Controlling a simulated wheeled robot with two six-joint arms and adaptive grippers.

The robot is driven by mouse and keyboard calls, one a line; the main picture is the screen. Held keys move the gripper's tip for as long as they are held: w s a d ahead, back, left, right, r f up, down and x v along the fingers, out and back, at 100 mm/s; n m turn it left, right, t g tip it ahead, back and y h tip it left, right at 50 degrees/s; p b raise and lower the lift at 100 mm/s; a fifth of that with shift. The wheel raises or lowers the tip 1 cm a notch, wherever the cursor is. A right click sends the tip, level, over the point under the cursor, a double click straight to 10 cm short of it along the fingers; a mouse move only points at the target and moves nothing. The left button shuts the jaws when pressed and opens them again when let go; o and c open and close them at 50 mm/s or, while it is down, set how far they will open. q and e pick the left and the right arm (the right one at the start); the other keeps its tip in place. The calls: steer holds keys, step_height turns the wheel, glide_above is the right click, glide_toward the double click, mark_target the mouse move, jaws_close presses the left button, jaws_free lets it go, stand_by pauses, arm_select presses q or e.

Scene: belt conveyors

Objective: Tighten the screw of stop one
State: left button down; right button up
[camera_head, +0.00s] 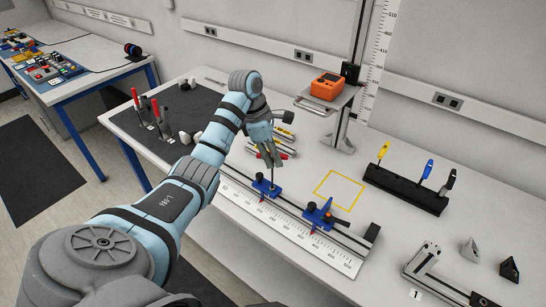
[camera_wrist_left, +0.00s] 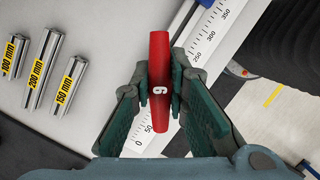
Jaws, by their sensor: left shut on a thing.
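My left gripper (camera_head: 269,157) is above the ruler rail, pointing down. In the wrist view its fingers (camera_wrist_left: 160,98) are shut on a red tool handle (camera_wrist_left: 160,62) marked with a digit, a 9 or 6. In the head view a thin dark shaft runs down from the fingers to the left blue stop (camera_head: 264,188); whether its tip sits in a screw is too small to tell. A second blue stop (camera_head: 318,215) stands farther right on the rail. The ruler (camera_head: 285,228) runs along the rail's front. My right gripper is not in view.
Labelled metal bars (camera_wrist_left: 42,68) lie beside the ruler. Red-handled tools (camera_head: 155,109) stand on the dark mat at the left. An orange device (camera_head: 326,86) sits on a raised stand. A black holder (camera_head: 405,190) carries several tools. The yellow square (camera_head: 340,189) is empty.

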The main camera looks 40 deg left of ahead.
arm_select(q)
steer(key=shift+m+g+b, duration=0.3)
steer(key=shift+m+b, duration=0.05)
steer(key=shift+m, duration=0.85)
steer(key=shift+d+r+m+g+h+p, duration=0.1)
steer(key=shift+r+m+g+h+p, duration=0.2)
steer(key=shift+m, duration=0.6)
steer(key=shift+f, duration=0.2)
steer(key=shift+n+p, duration=0.45)
steer(key=shift+n, duration=0.05)
steer(key=shift+r+p, duration=0.8)
steer(key=shift+r, duration=0.25)
steer(key=shift+f, duration=0.1)
